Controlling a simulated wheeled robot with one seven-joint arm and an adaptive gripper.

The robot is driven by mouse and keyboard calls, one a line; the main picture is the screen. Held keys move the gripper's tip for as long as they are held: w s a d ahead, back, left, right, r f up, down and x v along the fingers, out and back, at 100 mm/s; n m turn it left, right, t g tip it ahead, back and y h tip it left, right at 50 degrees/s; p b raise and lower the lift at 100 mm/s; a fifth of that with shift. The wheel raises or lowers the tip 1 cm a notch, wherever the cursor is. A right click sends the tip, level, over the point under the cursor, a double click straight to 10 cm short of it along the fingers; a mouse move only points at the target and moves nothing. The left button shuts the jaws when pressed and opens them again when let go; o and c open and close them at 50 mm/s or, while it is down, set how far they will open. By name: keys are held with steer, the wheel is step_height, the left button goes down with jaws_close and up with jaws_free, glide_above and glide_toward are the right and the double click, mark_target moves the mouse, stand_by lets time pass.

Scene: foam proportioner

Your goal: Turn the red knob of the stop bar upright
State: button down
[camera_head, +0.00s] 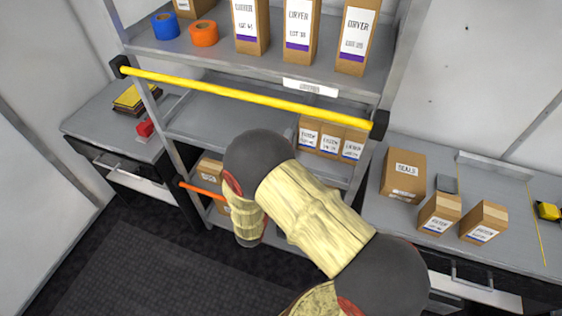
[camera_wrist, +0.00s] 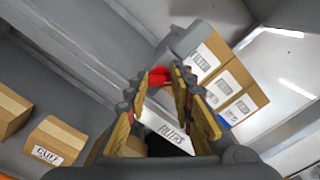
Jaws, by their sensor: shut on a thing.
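The red knob (camera_wrist: 161,73) shows in the wrist view between the fingertips of my gripper (camera_wrist: 160,80). My gripper is shut on the knob, one padded finger on each side of it. The fingers hide part of the knob, so I cannot tell its exact turn. In the head view my arm hides the knob and the gripper. A yellow bar (camera_head: 245,94) spans the shelf front between two black end brackets. A lower orange bar (camera_head: 203,191) runs behind my arm. I cannot tell which bar the knob belongs to.
Labelled cartons (camera_head: 298,30) and tape rolls (camera_head: 203,33) stand on the top shelf. Filter boxes (camera_head: 331,138) stand on the shelf below. The right bench (camera_head: 380,217) holds more boxes, and the left bench (camera_head: 90,128) holds a red item (camera_head: 145,128). The dark floor mat is clear.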

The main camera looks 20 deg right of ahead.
stand_by(0.3)
steer(key=c, duration=1.6)
jaws_free()
steer(key=shift+o, duration=0.3)
steer(key=shift+s+a, duration=0.1)
steer(key=v, duration=0.7)
steer(key=shift+s+a, duration=0.25)
steer(key=shift+s, duration=0.05)
steer(key=shift+c, duration=0.2)
